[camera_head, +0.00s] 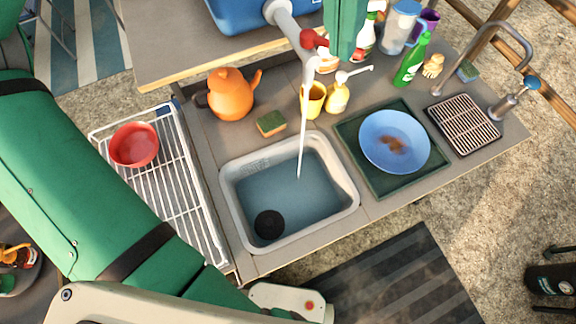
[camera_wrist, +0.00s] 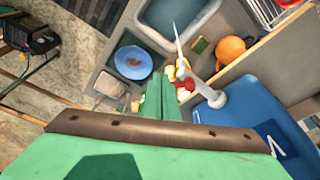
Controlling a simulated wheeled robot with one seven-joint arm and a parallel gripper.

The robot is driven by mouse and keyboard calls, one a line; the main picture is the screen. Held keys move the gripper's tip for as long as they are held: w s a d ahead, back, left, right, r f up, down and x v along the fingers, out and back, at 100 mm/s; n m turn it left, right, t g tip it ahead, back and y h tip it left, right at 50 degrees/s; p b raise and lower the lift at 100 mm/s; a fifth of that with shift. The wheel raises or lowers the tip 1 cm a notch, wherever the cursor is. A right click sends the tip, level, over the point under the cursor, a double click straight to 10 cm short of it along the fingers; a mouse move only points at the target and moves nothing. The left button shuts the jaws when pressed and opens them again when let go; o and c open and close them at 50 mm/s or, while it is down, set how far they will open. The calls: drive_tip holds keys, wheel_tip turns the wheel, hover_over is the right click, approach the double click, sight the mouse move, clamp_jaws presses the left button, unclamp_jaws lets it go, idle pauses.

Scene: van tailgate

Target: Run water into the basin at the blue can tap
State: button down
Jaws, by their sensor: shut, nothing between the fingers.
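The blue can (camera_head: 238,15) stands on the raised counter at the top of the head view, and it also shows in the wrist view (camera_wrist: 215,122). Its pale tap (camera_head: 286,22) has a red handle (camera_head: 307,39), also in the wrist view (camera_wrist: 187,83). A thin white stream of water (camera_head: 303,120) runs from the spout down into the grey-rimmed basin (camera_head: 229,190). The basin holds bluish water and a dark round piece (camera_head: 269,225). My green gripper (camera_head: 345,50) is shut and empty, just right of the red handle; it also shows in the wrist view (camera_wrist: 158,98).
An orange kettle (camera_head: 231,95), sponge (camera_head: 271,123), yellow cup (camera_head: 314,100) and soap dispenser (camera_head: 338,95) stand behind the basin. A blue plate (camera_head: 380,128) lies to its right. A red bowl (camera_head: 134,145) sits on the left rack. Bottles crowd the area beside my gripper.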

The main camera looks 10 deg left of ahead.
drive_tip(key=shift+s, duration=0.2)
drive_tip(key=shift+f, duration=0.1)
drive_tip(key=shift+f, duration=2.25)
idle(5.5)
